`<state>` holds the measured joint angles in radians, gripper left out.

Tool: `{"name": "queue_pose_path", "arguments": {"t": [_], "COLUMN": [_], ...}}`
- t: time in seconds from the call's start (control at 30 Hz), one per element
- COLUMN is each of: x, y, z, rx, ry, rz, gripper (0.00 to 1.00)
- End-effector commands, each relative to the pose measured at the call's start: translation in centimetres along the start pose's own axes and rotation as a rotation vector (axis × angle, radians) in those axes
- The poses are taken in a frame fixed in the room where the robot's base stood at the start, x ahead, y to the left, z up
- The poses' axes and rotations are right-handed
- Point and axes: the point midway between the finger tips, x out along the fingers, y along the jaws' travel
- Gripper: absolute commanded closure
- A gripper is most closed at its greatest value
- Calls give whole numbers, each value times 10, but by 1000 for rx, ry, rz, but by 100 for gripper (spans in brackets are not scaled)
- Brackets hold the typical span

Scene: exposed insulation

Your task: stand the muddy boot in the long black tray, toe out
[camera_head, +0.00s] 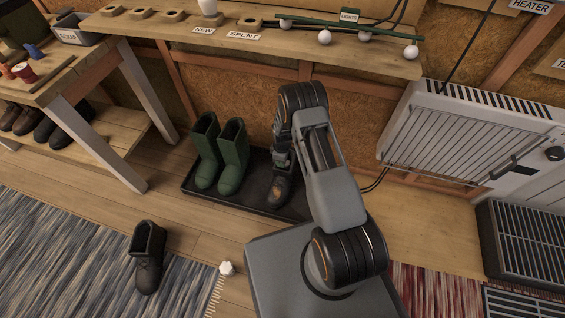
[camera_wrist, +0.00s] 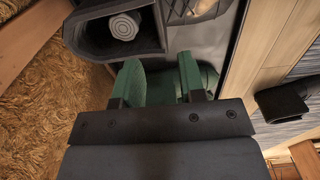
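The muddy boot (camera_head: 280,190) stands upright in the long black tray (camera_head: 240,196), right of the green boots. Its brown-smeared toe points out toward the room. My arm and gripper hide much of its shaft. In the wrist view a dark boot shaft opening (camera_wrist: 82,38) shows at the top, with a grey ridged shape inside. My gripper (camera_wrist: 158,75) has its two fingers well apart with nothing held between them. In the head view the gripper (camera_head: 279,150) is low beside the muddy boot's shaft; whether they touch is unclear.
Two green boots (camera_head: 220,155) stand in the tray's left part. A shelf (camera_head: 250,38) overhangs behind the tray. A heater (camera_head: 470,130) stands at the right.

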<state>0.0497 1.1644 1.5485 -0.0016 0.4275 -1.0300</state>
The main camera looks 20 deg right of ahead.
Motion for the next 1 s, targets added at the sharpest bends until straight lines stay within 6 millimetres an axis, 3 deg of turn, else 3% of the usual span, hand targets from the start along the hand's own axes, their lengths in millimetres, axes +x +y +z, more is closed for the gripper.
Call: {"name": "queue_pose_path", "arguments": {"t": [0.17, 0.23, 0.47, 0.7, 0.9, 1.0], "x": [-27, -49, -166, -280, -346, -367], "y": [2, 4, -7, -53, -107, -134], "z": [-2, -4, -3, 19, 49, 65], "rx": [21, 53, 250, 486, 678, 765], "ry": [5, 10, 43, 91, 137, 159], "rz": [7, 16, 53, 85, 104, 108], "gripper": [63, 63, 63, 63, 63, 63]}}
